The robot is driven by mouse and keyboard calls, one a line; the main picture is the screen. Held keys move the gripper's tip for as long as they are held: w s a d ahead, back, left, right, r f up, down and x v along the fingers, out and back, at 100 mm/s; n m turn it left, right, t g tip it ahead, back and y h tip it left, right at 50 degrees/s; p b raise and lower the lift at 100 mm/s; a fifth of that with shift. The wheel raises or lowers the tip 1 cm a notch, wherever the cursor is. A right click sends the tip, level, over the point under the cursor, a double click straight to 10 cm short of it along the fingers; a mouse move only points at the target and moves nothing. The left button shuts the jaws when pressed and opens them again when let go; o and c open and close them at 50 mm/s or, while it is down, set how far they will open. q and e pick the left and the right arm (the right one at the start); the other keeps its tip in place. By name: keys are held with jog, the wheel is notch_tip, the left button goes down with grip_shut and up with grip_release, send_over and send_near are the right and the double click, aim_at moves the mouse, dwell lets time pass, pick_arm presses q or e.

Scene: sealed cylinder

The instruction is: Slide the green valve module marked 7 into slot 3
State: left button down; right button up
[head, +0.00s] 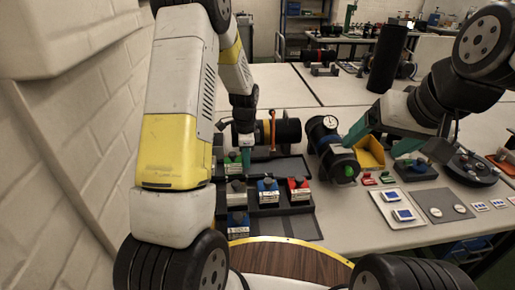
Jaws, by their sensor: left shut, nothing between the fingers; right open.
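A green valve module (232,164) with a dark knob sits at the back left of a dark module rack (295,209); its number is too small to read. My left gripper (246,152) is shut and empty, pointing down close beside the green module on its right; I cannot tell whether they touch. My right gripper (351,138) is open at the right end of a black cylinder (324,132) with a gauge, and nothing shows between its fingers. The slot numbers cannot be read, so I cannot tell which one is slot 3.
Grey (236,192), blue (268,190) and red (298,188) modules stand in the rack, with another blue module (238,222) in front. A black cylinder with an orange band (283,132) lies behind. A yellow bin (370,154) and a white tray (397,208) are right.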

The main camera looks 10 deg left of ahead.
aim_at(233, 162)
pick_arm(q)
jog(key=shift+s+a, duration=0.2)
jog(key=shift+a, duration=0.5)
jog(key=shift+s+a, duration=0.2)
jog(key=shift+a, duration=0.5)
jog(key=shift+d, duration=0.1)
